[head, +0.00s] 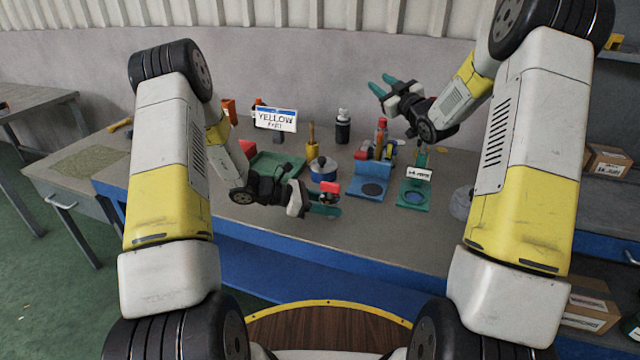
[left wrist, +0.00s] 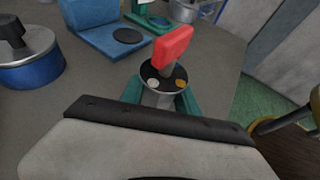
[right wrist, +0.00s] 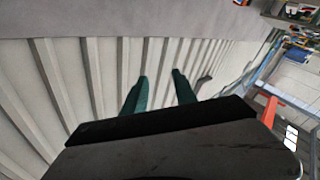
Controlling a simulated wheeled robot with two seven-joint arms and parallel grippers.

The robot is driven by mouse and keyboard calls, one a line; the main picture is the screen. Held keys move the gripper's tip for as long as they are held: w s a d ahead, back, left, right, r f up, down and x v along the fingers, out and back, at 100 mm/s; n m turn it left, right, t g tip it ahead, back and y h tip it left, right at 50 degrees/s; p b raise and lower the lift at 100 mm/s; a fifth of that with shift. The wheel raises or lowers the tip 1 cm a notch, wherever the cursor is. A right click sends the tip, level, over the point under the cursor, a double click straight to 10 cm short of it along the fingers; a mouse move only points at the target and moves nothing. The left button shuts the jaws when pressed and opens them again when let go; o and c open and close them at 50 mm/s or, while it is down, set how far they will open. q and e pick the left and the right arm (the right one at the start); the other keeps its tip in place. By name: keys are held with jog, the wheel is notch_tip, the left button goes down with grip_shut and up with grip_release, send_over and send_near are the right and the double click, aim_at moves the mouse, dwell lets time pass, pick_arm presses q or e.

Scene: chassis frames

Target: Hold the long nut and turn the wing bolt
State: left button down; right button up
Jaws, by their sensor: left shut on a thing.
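The wing bolt (left wrist: 172,48) has a red flat wing and stands upright in the top of the long nut (left wrist: 158,97), a grey cylinder with a dark top face. My left gripper (left wrist: 162,100) is shut on the long nut, its green fingers on either side of it. In the head view the left gripper (head: 322,203) holds the nut over the front part of the table, and the red wing (head: 329,188) shows above the fingers. My right gripper (head: 381,87) is raised at the back right with its green fingers apart. It is empty and faces the wall in the right wrist view (right wrist: 160,92).
A blue pot with a dark knob (head: 323,169) stands behind the left gripper. A blue stand (head: 371,178) and a green stand (head: 413,193) are to its right. A "YELLOW" sign (head: 275,119), a dark bottle (head: 343,128) and several coloured items stand farther back. The front table strip is clear.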

jog(key=s+f+n+g+y, duration=0.2)
jog(key=s+f+y, duration=0.2)
jog(key=s, duration=0.2)
jog(key=n+g+y, duration=0.3)
jog(key=g+y, duration=0.2)
jog(key=g, duration=0.5)
send_near(321, 183)
jog(key=x, duration=1)
jog(key=shift+w+a+f, duration=0.15)
jog(key=shift+w+f, duration=0.15)
jog(key=shift+w, duration=0.15)
grip_shut()
